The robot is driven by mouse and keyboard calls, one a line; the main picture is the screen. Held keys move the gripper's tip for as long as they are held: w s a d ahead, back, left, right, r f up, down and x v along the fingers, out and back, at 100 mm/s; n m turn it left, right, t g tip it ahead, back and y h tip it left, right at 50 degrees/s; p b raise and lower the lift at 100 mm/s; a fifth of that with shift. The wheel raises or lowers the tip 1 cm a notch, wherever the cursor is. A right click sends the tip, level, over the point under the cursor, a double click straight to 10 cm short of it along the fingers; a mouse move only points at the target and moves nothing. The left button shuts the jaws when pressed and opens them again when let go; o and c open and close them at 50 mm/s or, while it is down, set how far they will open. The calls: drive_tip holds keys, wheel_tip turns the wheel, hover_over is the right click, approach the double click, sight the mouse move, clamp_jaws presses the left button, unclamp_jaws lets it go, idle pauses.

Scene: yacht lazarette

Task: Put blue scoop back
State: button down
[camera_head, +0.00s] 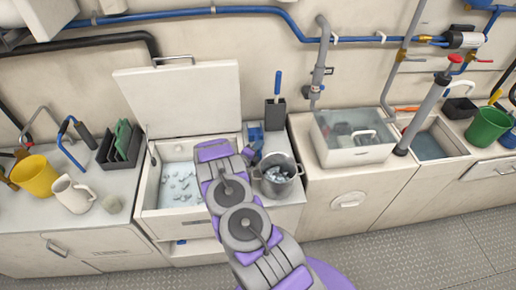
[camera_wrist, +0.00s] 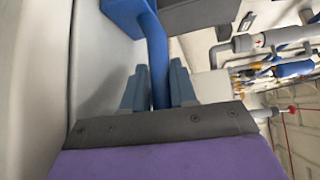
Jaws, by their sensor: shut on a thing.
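In the wrist view my gripper (camera_wrist: 158,82) is shut on the blue handle of the blue scoop (camera_wrist: 156,45), which runs between the two fingers. The scoop's wider blue part (camera_wrist: 124,14) is at the top of that view, partly cut off by the edge. A dark grey block-shaped thing (camera_wrist: 195,16) is beside it. In the head view my arm hides most of the gripper. Blue patches (camera_head: 256,134) show just past the arm's end; I cannot tell which belong to the scoop. A black holder (camera_head: 275,114) with an upright blue-handled tool stands behind.
An open-lidded bin (camera_head: 147,190) with pale ice-like pieces is left of my arm. A metal pot (camera_head: 280,189) with pieces in it stands close on the right. A clear-topped box (camera_head: 352,155) is further right. A white pitcher (camera_head: 72,194) and yellow bucket (camera_head: 34,176) stand left.

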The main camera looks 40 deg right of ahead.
drive_tip(key=c, duration=0.9)
unclamp_jaws()
drive_tip(key=p+v, duration=0.3)
drive_tip(key=v, duration=0.9)
drive_tip(key=shift+r, duration=0.1)
drive_tip(key=s+a+r+m+g+y, duration=0.1)
drive_tip(key=s+r+m+g, duration=0.2)
drive_tip(key=s+r+m, duration=0.5)
drive_tip(key=s+r+m+g+y, duration=0.1)
drive_tip(key=s+r+m+g, duration=0.2)
drive_tip(key=r+m, duration=0.45)
drive_tip(key=s+a+r+m+g+y, duration=0.1)
drive_tip(key=s+r+m+g, duration=0.4)
drive_tip(key=r, duration=0.5)
drive_tip(key=s+a+r+m+t+y, duration=0.1)
drive_tip(key=s+a+r+m+y, duration=0.2)
drive_tip(key=s+a+m, duration=0.3)
drive_tip(key=s+a+r+m+t+y, duration=0.1)
drive_tip(key=s+a+r+m+y, duration=0.2)
drive_tip(key=s+a, duration=0.6)
drive_tip(key=s+a+r+m+t+y, duration=0.2)
drive_tip(key=s+a+r+m+y, duration=0.1)
drive_tip(key=s+a+m+y, duration=0.3)
drive_tip(key=s+a+m, duration=0.2)
drive_tip(key=shift+r+m+y, duration=0.2)
drive_tip(key=shift+m+y, duration=0.1)
drive_tip(key=shift+m, duration=0.05)
